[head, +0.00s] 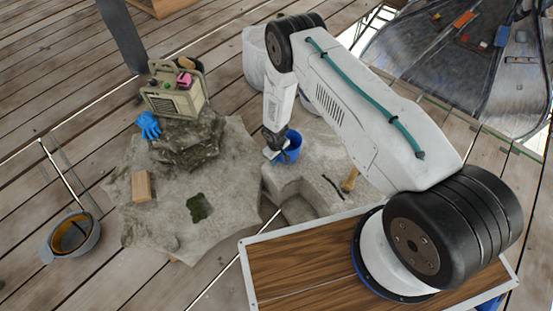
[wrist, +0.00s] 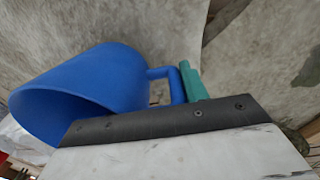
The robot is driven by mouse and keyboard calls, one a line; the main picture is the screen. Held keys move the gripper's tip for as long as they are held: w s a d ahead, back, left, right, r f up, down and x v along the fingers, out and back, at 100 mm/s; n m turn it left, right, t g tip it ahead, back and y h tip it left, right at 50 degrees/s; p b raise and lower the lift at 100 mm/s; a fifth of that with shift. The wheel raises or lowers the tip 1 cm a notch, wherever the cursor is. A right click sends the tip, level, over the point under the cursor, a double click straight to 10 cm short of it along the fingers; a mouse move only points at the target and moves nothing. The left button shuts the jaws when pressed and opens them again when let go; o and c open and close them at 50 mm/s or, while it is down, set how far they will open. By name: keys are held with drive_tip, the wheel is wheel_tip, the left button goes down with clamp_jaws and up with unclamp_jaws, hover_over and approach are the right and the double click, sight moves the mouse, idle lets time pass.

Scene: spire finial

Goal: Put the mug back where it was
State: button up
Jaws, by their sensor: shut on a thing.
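I cannot tell whether the mug's base touches the stone.
A pale stone block (head: 326,158) with a notch lies below, with a wooden-handled tool (head: 350,180) on it. Left is a broad stone slab (head: 170,225) with a wooden block (head: 141,186), a blue glove (head: 148,125) and a beige machine (head: 176,98).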

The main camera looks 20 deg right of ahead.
drive_tip(key=shift+a+f, duration=0.35)
drive_tip(key=shift+f, duration=0.4)
drive_tip(key=shift+f, duration=0.15)
drive_tip(key=o, duration=1.2)
